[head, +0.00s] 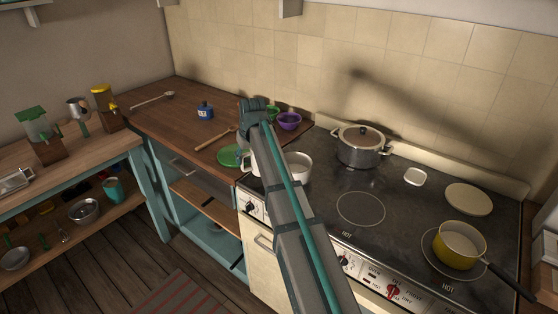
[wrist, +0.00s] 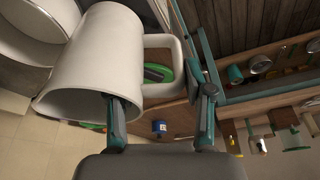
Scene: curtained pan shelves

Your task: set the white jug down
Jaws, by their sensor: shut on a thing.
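The white jug (wrist: 95,75) fills the left of the wrist view, its handle (wrist: 178,62) toward the right. My gripper (wrist: 163,112) is shut on the jug at its handle side, one finger by the body and the other outside the handle. In the head view the jug (head: 248,160) shows only partly, left of my arm near the counter and stove edge. My arm hides the rest of it and my gripper there. I cannot tell whether its base touches a surface.
A white pot (head: 299,166) stands close right of my arm on the stove (head: 400,205). A green plate (head: 229,156), wooden spoon (head: 214,139) and purple bowl (head: 289,121) lie near. A lidded steel pot (head: 361,150) and yellow saucepan (head: 460,240) are farther right. The front-left burner (head: 361,209) is clear.

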